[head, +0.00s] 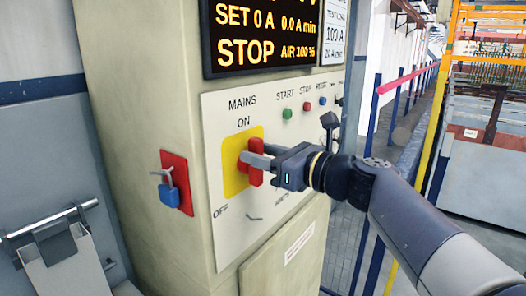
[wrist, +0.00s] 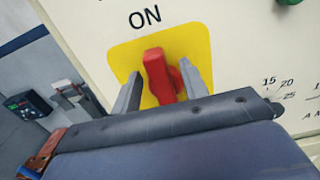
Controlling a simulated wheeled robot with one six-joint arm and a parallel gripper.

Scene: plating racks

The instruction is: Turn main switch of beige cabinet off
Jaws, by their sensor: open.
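The beige cabinet (head: 140,120) stands in the middle of the head view. On its white panel is the main switch, a red handle (head: 256,174) on a yellow plate (head: 232,180); the handle also shows in the wrist view (wrist: 158,76). MAINS and ON are printed above it, OFF at its lower left. In the wrist view the handle points up toward ON, tilted slightly. My gripper (head: 252,154) is open at the switch. Its two fingers (wrist: 164,92) stand on either side of the handle; the left finger shows a gap, and contact on the right cannot be told.
A red plate with a blue padlock (head: 170,195) is on the cabinet's left side. Green, red and blue buttons (head: 306,106) sit upper right of the switch, below a lit display (head: 262,35) reading STOP. Blue posts and a yellow frame (head: 437,110) stand at right.

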